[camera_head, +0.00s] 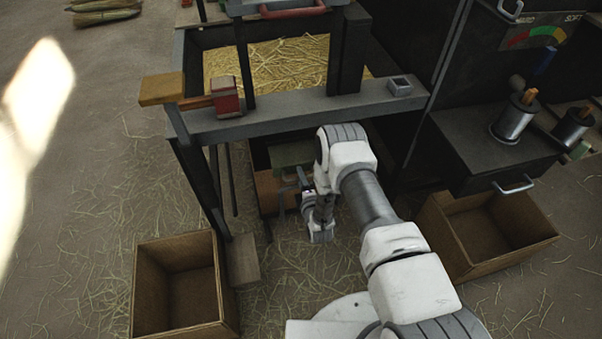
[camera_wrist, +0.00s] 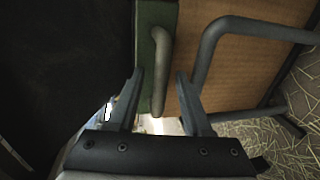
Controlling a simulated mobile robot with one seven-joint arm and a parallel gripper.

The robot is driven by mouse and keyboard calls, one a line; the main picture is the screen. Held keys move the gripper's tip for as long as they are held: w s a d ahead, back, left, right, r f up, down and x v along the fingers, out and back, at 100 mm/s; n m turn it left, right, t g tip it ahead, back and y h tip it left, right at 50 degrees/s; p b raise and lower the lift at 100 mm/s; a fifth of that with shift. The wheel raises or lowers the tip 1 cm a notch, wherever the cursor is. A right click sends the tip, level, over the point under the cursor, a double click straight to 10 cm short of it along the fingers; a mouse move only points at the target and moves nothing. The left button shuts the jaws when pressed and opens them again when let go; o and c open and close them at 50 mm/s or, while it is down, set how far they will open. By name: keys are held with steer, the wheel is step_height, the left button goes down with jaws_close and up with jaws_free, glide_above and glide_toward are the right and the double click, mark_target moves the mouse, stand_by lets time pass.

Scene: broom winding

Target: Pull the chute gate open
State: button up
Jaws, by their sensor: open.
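The chute gate looks to be the green panel (camera_head: 293,154) low in the dark frame, partly hidden by my arm in the head view. In the wrist view the green panel (camera_wrist: 148,22) is seen edge-on, with a grey bar handle (camera_wrist: 158,60) along it. My gripper (camera_wrist: 160,78) is open, with one finger on each side of this handle and gaps showing on both sides. I cannot tell how deep the handle sits between the fingers. In the head view my gripper (camera_head: 302,184) is small and dark beside the panel.
A brown board (camera_wrist: 232,65) and a bent grey tube (camera_wrist: 245,27) are close right of the fingers. Straw fills the bin (camera_head: 285,62) above. A dark post (camera_head: 205,190) and an open box (camera_head: 145,285) stand left; another box (camera_head: 535,235) stands right.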

steer(key=shift+w, duration=0.15)
jaws_close()
stand_by(0.4)
stand_by(1.1)
